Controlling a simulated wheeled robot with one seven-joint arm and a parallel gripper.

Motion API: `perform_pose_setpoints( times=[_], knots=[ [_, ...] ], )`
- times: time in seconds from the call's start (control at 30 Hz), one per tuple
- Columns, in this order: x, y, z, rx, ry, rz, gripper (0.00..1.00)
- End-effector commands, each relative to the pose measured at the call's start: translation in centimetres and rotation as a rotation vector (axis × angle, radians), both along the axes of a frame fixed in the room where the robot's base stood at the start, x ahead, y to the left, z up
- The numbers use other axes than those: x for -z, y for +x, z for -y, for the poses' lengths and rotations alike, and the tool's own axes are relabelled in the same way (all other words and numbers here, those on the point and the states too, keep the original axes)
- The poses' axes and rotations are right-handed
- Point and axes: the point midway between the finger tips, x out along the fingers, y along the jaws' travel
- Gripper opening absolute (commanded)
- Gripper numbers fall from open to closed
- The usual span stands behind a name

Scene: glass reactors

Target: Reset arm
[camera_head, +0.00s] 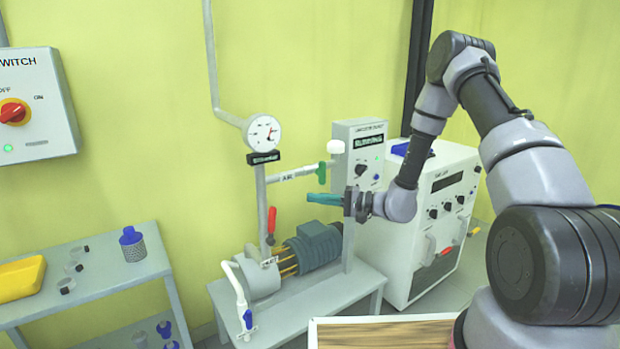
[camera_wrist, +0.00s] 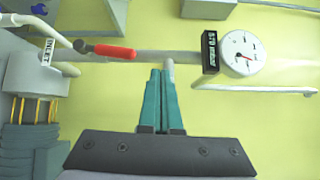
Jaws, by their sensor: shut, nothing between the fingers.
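My arm reaches in from the right in the head view, bent at the elbow. My gripper (camera_head: 312,199) has teal fingers that are shut and empty. It points left, in front of the pump stand and above the motor (camera_head: 314,246). In the wrist view my gripper (camera_wrist: 160,72) shows its two fingers side by side, touching, with nothing between them. The fingertips appear near a grey pipe with a red-handled valve (camera_wrist: 108,51); I cannot tell the gap.
A round gauge (camera_head: 262,132) and a control box reading "RUNNING" (camera_head: 358,145) stand behind my gripper. A white cabinet (camera_head: 435,215) is close to my forearm. A grey table (camera_head: 110,272) with a yellow tray (camera_head: 22,277) is at the left, below a switch box (camera_head: 38,105).

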Motion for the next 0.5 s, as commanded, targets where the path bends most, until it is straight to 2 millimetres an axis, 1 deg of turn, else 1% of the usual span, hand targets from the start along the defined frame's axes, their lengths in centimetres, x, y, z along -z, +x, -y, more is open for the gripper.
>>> perform_pose_setpoints(
  times=[0.03,0.1,0.17,0.2,0.3,0.37,0.5],
  knots=[
    [-2.7,-0.8,0.0,-0.058,-0.028,0.009,0.0],
    [-5.5,-2.2,0.1,-0.134,-0.077,0.0,0.0],
    [-7.6,-3.5,0.4,-0.19,-0.126,-0.008,0.0],
    [-8.9,-4.5,0.6,-0.225,-0.163,-0.013,0.0],
    [-11.9,-6.8,1.4,-0.292,-0.267,-0.027,0.0],
    [-13.5,-8.3,2.1,-0.32,-0.337,-0.035,0.0],
    [-16.7,-11.4,4.1,-0.346,-0.508,-0.05,0.0]
  ],
)
